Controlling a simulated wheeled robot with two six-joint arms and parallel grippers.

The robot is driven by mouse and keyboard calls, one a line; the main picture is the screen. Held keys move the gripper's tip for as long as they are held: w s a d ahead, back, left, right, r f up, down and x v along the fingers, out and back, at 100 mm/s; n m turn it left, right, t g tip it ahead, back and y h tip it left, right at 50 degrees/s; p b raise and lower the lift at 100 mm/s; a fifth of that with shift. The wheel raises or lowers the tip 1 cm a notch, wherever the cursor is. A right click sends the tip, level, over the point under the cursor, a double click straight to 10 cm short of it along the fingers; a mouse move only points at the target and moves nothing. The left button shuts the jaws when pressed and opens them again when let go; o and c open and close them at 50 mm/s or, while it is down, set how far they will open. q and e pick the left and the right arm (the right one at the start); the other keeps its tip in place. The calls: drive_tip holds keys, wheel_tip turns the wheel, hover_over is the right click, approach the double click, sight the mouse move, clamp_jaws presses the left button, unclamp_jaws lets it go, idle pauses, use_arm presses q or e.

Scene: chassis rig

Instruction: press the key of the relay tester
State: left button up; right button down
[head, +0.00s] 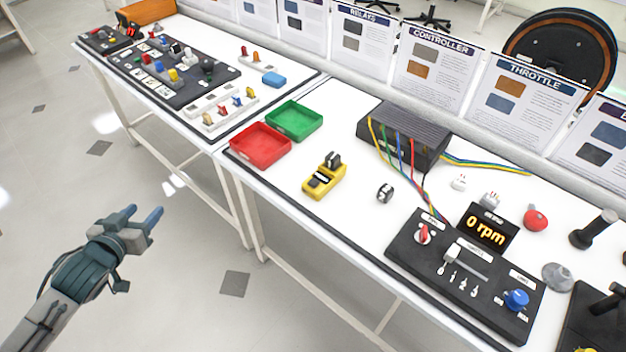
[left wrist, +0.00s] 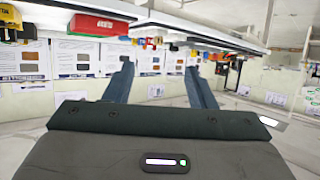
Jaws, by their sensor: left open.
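The relay tester appears to be the yellow handheld device (head: 318,188) on the white bench in the head view. A dark block sits at its back end, and a pale display strip lies across its middle. Its key is too small to make out. Part of a yellow thing, likely the tester, shows at the upper left corner of the left wrist view (left wrist: 8,14). My left gripper (head: 140,217) is open and empty, over the floor in front of the bench, well left of the tester. Its two blue fingers stand apart in the left wrist view (left wrist: 160,80). My right gripper is not in view.
A red tray (head: 233,149) and a green tray (head: 317,121) stand behind and left of the tester. A small dark relay (head: 385,193) lies to its right. A black controller box (head: 432,140) with coloured wires and a control panel (head: 400,245) are further right. Bench front of the tester is clear.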

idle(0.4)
use_arm(q)
drive_tip(key=s+a+f+n+g+y, duration=0.15)
drive_tip(key=a+f, duration=0.35)
drive_tip(key=f, duration=0.5)
drive_tip(key=s+a+f+g+y, duration=0.15)
drive_tip(key=a+f, duration=0.25)
drive_tip(key=f, duration=0.7)
drive_tip(key=s+a+f+g, duration=0.1)
drive_tip(key=s+f, duration=0.3)
drive_tip(key=f, duration=0.4)
drive_tip(key=s+f+g, duration=0.2)
drive_tip(key=s+f, duration=0.1)
drive_tip(key=f, duration=0.4)
drive_tip(key=s+d+f+g, duration=0.2)
drive_tip(key=s+d+f, duration=0.3)
drive_tip(key=s+f, duration=0.2)
drive_tip(key=s+d+f+g, duration=0.2)
drive_tip(key=s+d+f, duration=0.3)
drive_tip(key=s+f, duration=0.3)
drive_tip(key=s+d+f+g+h, duration=0.1)
drive_tip(key=s+d+f, duration=0.5)
drive_tip(key=s, duration=0.7)
wheel_tip(320, 180, down, 2)
drive_tip(key=shift+f+m+g, duration=0.1)
drive_tip(key=shift+m+g, duration=0.35)
drive_tip(key=shift+g, duration=0.15)
drive_tip(key=shift+s, duration=0.1)
drive_tip(key=shift+c, duration=0.4)
